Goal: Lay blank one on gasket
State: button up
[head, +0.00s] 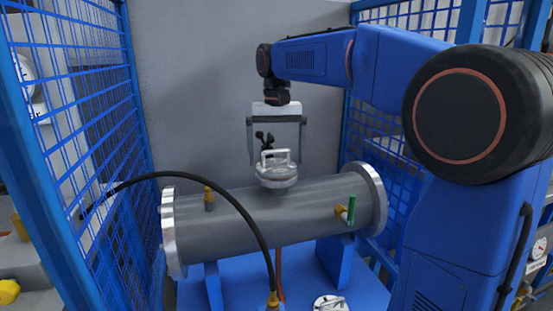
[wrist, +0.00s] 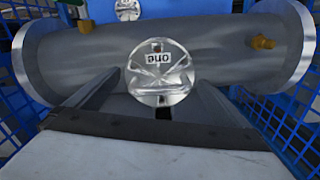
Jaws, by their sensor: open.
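Blank one (head: 277,179) is a shiny round metal disc with a bar handle. It sits at the top middle of the grey shell (head: 232,222). In the wrist view blank one (wrist: 160,62) shows its label "ONE" upside down. My gripper (head: 277,152) is open above it, with one finger on each side of the handle, pointing down. In the wrist view my gripper (wrist: 160,82) has its fingers apart, with the disc between and just beyond their tips. No gasket can be made out; whether one lies under the disc is hidden.
A second disc with a handle (head: 331,303) lies low in front of the shell. A black hose (head: 235,202) arcs before the shell. A green-handled valve (head: 350,211) and a brass fitting (head: 208,198) stick out. Blue mesh fences (head: 95,120) close both sides.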

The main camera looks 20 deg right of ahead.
aim_at(277, 150)
notch_tip(277, 150, up, 11)
jog(key=shift+f, duration=0.1)
jog(key=s+d+f+n+t, duration=0.1)
jog(key=s+d+f+t, duration=0.1)
jog(key=s+f, duration=1.3)
jog(key=s+d+f+n+t, duration=0.1)
jog(key=s+d+f, duration=0.4)
jog(key=s+f, duration=0.9)
jog(key=s+t, duration=0.1)
jog(key=s, duration=0.2)
jog(key=shift+f+n+t, duration=0.3)
jog(key=shift+f+t, duration=0.05)
jog(key=shift+t, duration=0.05)
